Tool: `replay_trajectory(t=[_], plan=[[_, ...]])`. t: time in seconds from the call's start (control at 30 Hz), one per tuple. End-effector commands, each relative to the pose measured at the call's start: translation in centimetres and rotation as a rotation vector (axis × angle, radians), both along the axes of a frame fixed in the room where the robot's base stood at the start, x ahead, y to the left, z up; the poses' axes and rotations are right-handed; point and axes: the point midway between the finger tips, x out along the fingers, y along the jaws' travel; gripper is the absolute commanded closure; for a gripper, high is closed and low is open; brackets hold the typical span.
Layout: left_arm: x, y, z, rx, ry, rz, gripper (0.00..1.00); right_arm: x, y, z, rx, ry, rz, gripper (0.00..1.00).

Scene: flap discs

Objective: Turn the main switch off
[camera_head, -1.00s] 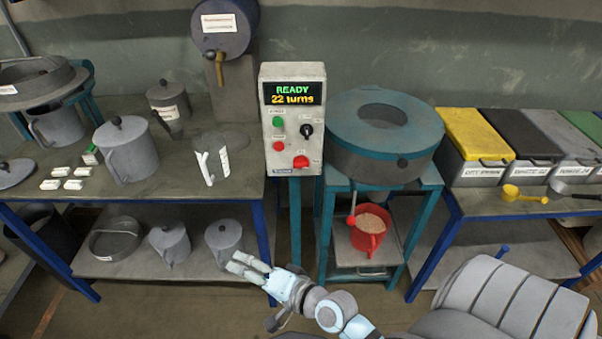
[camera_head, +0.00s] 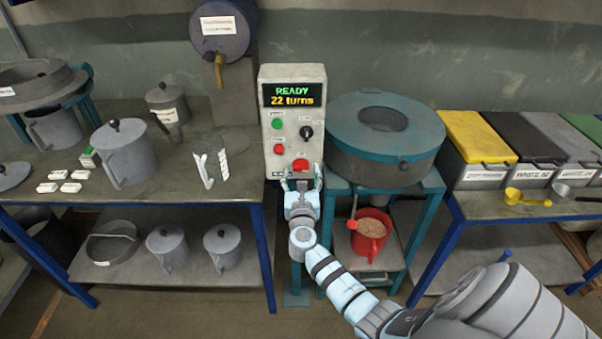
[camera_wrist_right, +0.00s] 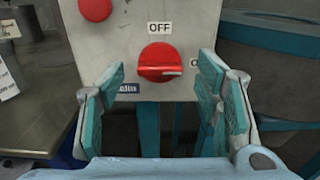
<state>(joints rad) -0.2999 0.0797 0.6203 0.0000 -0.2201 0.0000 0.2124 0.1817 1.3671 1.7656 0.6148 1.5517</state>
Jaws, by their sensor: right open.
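The main switch (camera_head: 300,165) is a red rotary knob low on the grey control box (camera_head: 267,150). In the right wrist view the red switch (camera_wrist_right: 160,62) has its grip bar lying level, with a white mark towards the right. An "OFF" label (camera_wrist_right: 160,29) sits above it, and a partly hidden label starting with "O" (camera_wrist_right: 194,62) is to its right. My right gripper (camera_head: 301,180) is open just below and in front of the switch. In the wrist view its teal-padded fingers stand left and right of the switch, apart from it. My left gripper is out of view.
The box display (camera_head: 292,95) reads "READY 22 turns". Above the switch are a green button (camera_head: 277,124), a red button (camera_head: 279,149) and a black knob (camera_head: 306,132).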

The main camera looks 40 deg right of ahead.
Motion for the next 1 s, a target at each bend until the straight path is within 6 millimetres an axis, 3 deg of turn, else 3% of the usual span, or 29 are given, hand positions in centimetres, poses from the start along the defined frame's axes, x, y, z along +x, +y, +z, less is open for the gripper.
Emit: replay_trajectory(t=[0.13, 0.43, 0.73, 1.0], plan=[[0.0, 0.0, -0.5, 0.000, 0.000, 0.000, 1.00, 1.3, -1.0, -0.1, -0.001, 0.001, 0.000, 0.42], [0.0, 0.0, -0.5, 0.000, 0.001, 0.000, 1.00, 1.6, -1.2, 0.0, -0.001, 0.001, 0.001, 0.42], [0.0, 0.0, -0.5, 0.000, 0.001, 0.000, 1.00, 1.6, -1.2, 0.0, -0.002, 0.001, 0.001, 0.88], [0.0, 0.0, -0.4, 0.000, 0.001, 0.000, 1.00, 1.6, -1.2, 0.0, -0.019, 0.015, 0.001, 0.89]])
